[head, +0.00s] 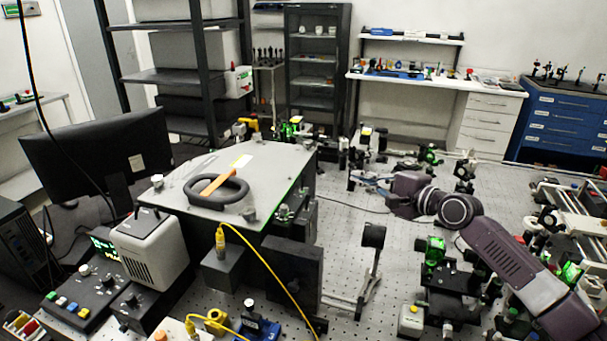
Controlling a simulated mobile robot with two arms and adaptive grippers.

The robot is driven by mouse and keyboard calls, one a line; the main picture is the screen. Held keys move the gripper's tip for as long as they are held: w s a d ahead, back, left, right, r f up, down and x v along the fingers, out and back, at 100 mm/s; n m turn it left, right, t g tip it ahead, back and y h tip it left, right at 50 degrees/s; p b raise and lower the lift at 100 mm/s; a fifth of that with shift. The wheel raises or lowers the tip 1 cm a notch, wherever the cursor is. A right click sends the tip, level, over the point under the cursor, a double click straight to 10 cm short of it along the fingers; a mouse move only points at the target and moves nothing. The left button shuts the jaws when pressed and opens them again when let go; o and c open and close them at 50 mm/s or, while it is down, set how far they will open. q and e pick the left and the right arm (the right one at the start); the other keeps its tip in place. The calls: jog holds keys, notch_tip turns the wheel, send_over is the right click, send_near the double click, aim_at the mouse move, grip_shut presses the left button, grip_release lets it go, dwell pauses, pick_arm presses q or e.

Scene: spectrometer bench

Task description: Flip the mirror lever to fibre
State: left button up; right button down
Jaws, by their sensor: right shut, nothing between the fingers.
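My right gripper (362,179) reaches in from the right on a dark purple arm, low over the perforated optical bench. Its fingers are shut with nothing between them, close to small black optics mounts. The large grey box (262,163), probably the spectrometer, stands left of the gripper, apart from it. A yellow fibre cable (262,262) runs from a connector at the box's front down to the right. I cannot make out the mirror lever for certain; it is small or hidden. My left gripper is not in view.
A black ring with an orange strip (217,182) lies on the box. A post-mounted black part (373,236) stands in front of my right arm. Green-lit optics (435,250) crowd the right. A monitor (95,155) and a control box (85,290) are at left.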

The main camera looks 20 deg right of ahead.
aim_at(303, 181)
jog(key=a, duration=0.1)
jog(key=a+f, duration=0.1)
jog(key=a, duration=0.1)
jog(key=shift+s+a+f+m+g+y, duration=0.1)
jog(key=shift+s+a+m+g+y, duration=0.1)
jog(key=shift+m+g+y, duration=0.15)
jog(key=w+a, duration=0.4)
jog(key=w+a+b, duration=0.1)
jog(key=w+a, duration=0.1)
jog(key=w, duration=0.1)
jog(key=shift+a+f, duration=0.1)
jog(key=shift+f, duration=0.15)
jog(key=shift+s+a+p, duration=0.35)
jog(key=shift+a+p, duration=0.15)
jog(key=shift+p, duration=0.3)
jog(key=shift+s, duration=0.1)
